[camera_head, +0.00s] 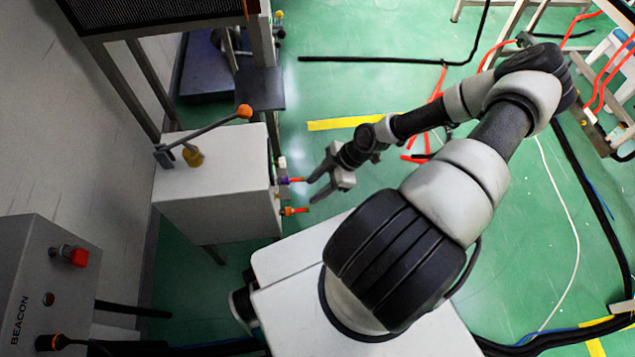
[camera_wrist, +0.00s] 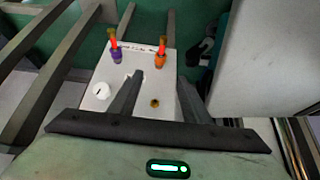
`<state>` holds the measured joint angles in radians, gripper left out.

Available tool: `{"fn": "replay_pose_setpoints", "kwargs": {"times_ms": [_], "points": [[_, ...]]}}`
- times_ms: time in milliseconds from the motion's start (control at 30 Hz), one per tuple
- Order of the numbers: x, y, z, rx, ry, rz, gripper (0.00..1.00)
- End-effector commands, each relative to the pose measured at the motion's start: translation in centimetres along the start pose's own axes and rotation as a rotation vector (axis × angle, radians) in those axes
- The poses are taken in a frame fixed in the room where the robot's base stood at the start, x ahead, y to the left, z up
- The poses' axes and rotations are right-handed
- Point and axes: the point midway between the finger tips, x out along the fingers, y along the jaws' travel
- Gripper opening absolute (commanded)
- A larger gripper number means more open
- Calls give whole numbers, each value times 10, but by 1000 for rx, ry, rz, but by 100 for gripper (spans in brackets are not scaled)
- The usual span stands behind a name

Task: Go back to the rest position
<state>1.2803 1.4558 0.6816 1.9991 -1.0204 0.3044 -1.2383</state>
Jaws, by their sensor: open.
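My gripper (camera_head: 318,185) is in the middle of the head view, beside the right face of a white box (camera_head: 215,195). Its two fingers are spread apart and hold nothing. In the wrist view my gripper (camera_wrist: 160,95) points at the box face (camera_wrist: 140,72). That face carries a purple knob with a red-orange tip (camera_wrist: 115,55), an orange knob (camera_wrist: 160,60), a white round dial (camera_wrist: 100,90) and a small brass-coloured fitting (camera_wrist: 155,103). In the head view the purple knob (camera_head: 290,181) and the orange knob (camera_head: 294,211) stick out close to my fingertips. I cannot tell if they touch.
A lever with an orange ball (camera_head: 244,111) stands on the box. A grey BEACON panel (camera_head: 45,285) with a red button (camera_head: 76,257) is at lower left. A metal frame (camera_head: 140,85) rises behind the box.

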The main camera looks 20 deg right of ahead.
Motion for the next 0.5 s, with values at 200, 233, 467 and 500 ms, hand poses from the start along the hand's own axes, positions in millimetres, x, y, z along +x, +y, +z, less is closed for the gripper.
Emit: {"fn": "replay_pose_setpoints", "kwargs": {"times_ms": [200,233,467,500], "points": [[-9,0,0,0,0,-1,44],[-9,0,0,0,0,-1,44],[-9,0,0,0,0,0,44],[-9,0,0,0,0,0,44]]}}
